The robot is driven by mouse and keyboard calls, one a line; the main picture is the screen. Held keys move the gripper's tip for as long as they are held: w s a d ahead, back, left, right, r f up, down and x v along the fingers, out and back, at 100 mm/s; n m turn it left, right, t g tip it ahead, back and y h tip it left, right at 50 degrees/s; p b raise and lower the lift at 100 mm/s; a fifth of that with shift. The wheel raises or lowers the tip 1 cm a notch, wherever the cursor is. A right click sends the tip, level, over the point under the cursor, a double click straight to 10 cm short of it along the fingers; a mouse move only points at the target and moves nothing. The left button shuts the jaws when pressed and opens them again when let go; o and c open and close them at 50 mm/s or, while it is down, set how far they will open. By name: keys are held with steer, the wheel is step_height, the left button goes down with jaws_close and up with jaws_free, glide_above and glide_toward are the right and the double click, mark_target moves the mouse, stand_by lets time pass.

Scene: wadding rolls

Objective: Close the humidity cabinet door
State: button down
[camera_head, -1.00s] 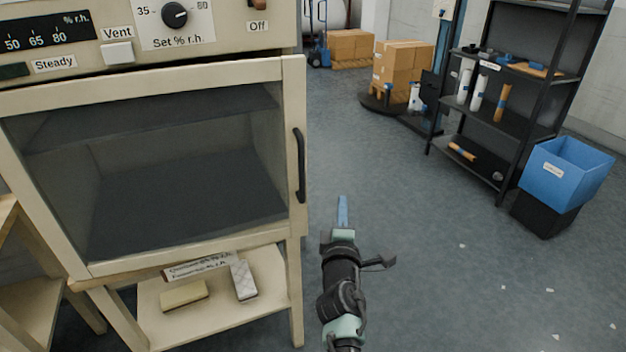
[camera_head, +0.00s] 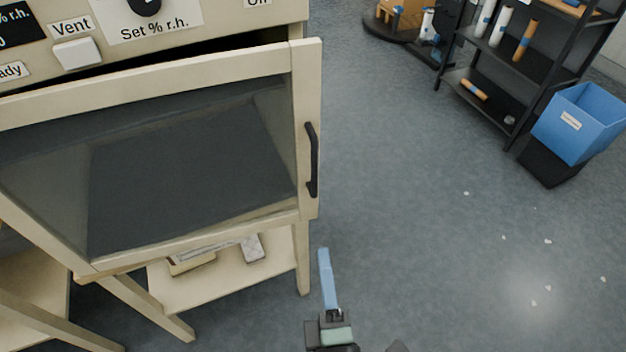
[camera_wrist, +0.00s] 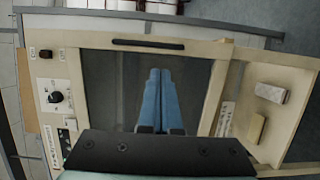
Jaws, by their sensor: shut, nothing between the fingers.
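The humidity cabinet (camera_head: 225,28) is cream, with its door (camera_head: 306,130) standing ajar. A dark gap shows above the door's top edge. The door has a large dark window and a black vertical handle (camera_head: 312,160) on its right side. In the wrist view the handle (camera_wrist: 148,46) lies along the far edge of the door, seen turned sideways. My gripper (camera_head: 323,252) is shut and empty, low and just right of the door's lower right corner. In the wrist view its blue fingers (camera_wrist: 161,72) point across the window; I cannot see any contact.
A shelf (camera_head: 225,284) under the cabinet holds a small block and a pale bar. A wooden stand (camera_head: 38,285) is at the lower left. A black rack (camera_head: 520,70) and blue bin (camera_head: 572,125) stand at the right. The floor between is open.

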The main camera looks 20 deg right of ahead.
mark_target(314, 184)
steer(key=p+x, duration=0.2)
steer(key=x, duration=1.1)
steer(key=shift+w+f+p, duration=0.15)
steer(key=shift+w+p, duration=0.05)
steer(key=shift+p, duration=0.2)
steer(key=shift+w+d, duration=0.1)
steer(key=shift+w, duration=0.05)
